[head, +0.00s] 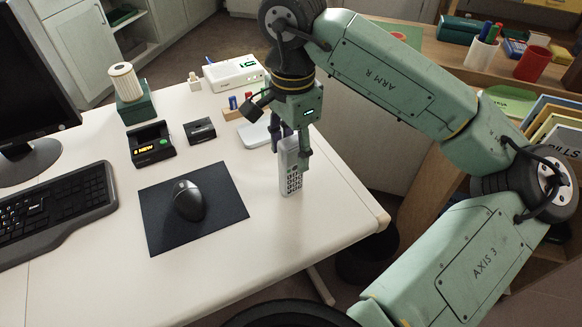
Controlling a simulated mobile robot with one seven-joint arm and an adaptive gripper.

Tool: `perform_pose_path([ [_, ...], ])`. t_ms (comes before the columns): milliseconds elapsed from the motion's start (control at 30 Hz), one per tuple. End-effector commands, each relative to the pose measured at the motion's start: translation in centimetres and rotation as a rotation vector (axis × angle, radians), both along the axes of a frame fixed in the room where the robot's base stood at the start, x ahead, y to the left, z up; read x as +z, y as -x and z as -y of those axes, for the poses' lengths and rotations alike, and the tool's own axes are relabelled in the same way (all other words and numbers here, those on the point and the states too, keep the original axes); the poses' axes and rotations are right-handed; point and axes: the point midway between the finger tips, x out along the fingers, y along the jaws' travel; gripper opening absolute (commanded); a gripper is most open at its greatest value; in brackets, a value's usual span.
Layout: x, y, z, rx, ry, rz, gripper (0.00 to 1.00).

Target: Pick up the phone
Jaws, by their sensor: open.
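The phone (291,177) is a light grey handset with a dark keypad, on the white table near its right edge in the head view. Its keypad faces me and its lower end shows clear. My gripper (294,149) points down over the phone's upper part, with its fingers open near the phone's two sides. The gripper hides part of the phone's upper end. I cannot tell whether the fingers touch it.
A black mouse (188,200) lies on a dark mat (233,207) to the left. Behind are a device with a lit display (152,148), a small black box (200,131) and a white router (233,72). The table (300,235) is clear in front of the phone.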

Motion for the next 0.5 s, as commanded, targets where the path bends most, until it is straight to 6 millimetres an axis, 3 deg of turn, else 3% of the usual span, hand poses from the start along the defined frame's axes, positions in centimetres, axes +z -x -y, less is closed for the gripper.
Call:
perform_pose_path([
  [200,-3.0,0.2,-0.3,-0.001,-0.002,-0.002,0.47],
  [500,-3.7,0.1,-0.3,-0.001,-0.001,0.001,0.47],
])
